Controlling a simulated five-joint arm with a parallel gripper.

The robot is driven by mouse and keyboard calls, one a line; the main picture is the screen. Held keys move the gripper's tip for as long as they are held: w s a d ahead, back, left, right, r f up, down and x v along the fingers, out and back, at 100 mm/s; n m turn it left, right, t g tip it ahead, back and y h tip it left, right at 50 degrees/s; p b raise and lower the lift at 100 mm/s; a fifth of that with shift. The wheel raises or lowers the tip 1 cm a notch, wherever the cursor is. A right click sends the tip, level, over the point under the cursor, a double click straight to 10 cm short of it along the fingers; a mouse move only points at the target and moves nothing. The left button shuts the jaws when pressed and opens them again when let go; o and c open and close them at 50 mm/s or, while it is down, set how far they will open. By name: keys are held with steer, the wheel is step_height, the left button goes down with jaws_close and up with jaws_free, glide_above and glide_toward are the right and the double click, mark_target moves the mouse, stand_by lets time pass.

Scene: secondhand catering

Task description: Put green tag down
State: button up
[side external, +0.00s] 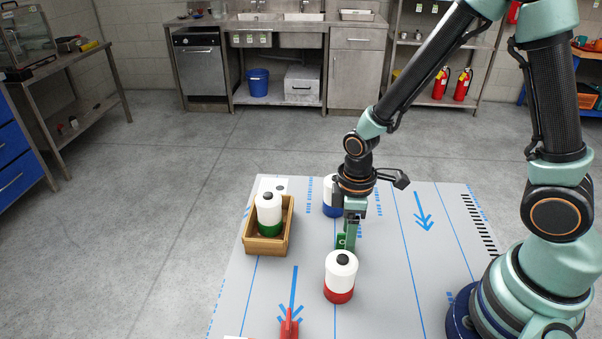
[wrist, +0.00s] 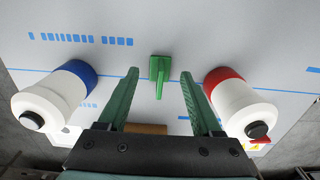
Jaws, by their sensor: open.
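The green tag (wrist: 159,72) shows in the wrist view as a flat green plate with a raised grip, on the grey table mat. It sits between my fingertips, with a gap on both sides. My gripper (wrist: 159,76) is open, its two green fingers apart and not touching the tag. In the side view my gripper (side external: 347,243) points down low over the mat, just behind the red-banded bottle. There the tag is hard to tell from my green fingers.
A red-banded bottle (side external: 340,279) and a blue-banded bottle (side external: 330,197) stand close to my gripper. A wooden box (side external: 267,246) at left holds a green-banded bottle (side external: 268,212). A red tag (side external: 289,326) is at the front. The mat's right side (side external: 425,260) is clear.

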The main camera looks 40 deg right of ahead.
steer(key=s+d+r+m+t, duration=0.1)
steer(key=r+m, duration=0.3)
steer(key=r, duration=0.7)
steer(key=s+d+r+m+t, duration=0.1)
steer(key=d+r+m+t, duration=0.3)
steer(key=r, duration=0.7)
steer(key=shift+m, duration=0.3)
steer(key=shift+s+d+r+t, duration=0.2)
steer(key=shift+t, duration=0.1)
steer(key=c, duration=0.4)
steer(key=shift+o, duration=0.2)
